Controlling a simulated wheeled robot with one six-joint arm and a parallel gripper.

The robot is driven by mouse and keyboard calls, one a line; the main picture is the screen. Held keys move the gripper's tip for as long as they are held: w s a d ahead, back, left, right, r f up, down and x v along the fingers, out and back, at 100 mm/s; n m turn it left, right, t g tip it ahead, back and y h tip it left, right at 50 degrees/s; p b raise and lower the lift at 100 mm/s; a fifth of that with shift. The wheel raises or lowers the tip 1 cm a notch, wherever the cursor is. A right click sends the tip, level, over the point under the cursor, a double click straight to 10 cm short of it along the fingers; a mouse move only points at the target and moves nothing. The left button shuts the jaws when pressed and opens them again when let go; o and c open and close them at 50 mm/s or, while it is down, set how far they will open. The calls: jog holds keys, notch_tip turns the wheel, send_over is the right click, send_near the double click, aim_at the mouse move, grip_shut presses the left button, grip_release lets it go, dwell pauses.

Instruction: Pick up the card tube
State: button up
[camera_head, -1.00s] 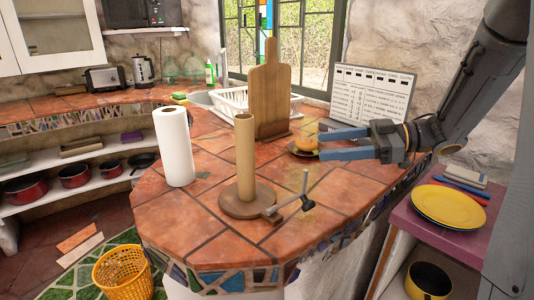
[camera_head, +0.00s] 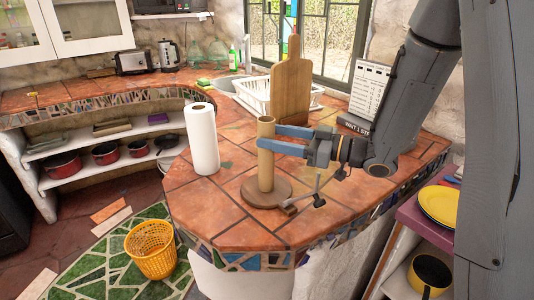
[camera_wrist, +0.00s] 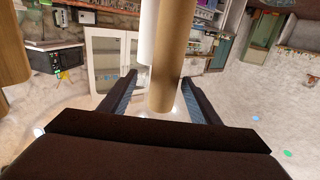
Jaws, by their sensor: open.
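The card tube (camera_head: 266,172) is a tan hollow cylinder standing upright on a round wooden base (camera_head: 277,194) on the tiled counter. My gripper (camera_head: 268,137) is at the tube's upper part, coming from the right. Its blue fingers are open, one passing in front of the tube and the other behind it. In the wrist view the tube (camera_wrist: 174,55) lies between the spread fingers of my gripper (camera_wrist: 159,79). I cannot tell whether either finger touches it.
A white paper roll (camera_head: 203,140) stands left of the tube. A wooden board (camera_head: 291,88) stands behind, before a white dish rack (camera_head: 252,96). A small metal stand with a dark clamp (camera_head: 318,199) is close to the base.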

jog(key=p+x, duration=0.2)
jog(key=x, duration=0.4)
jog(key=shift+s+a+f, duration=0.25)
jog(key=shift+f, duration=0.05)
jog(key=c, duration=1.4)
jog(key=shift+r, duration=0.1)
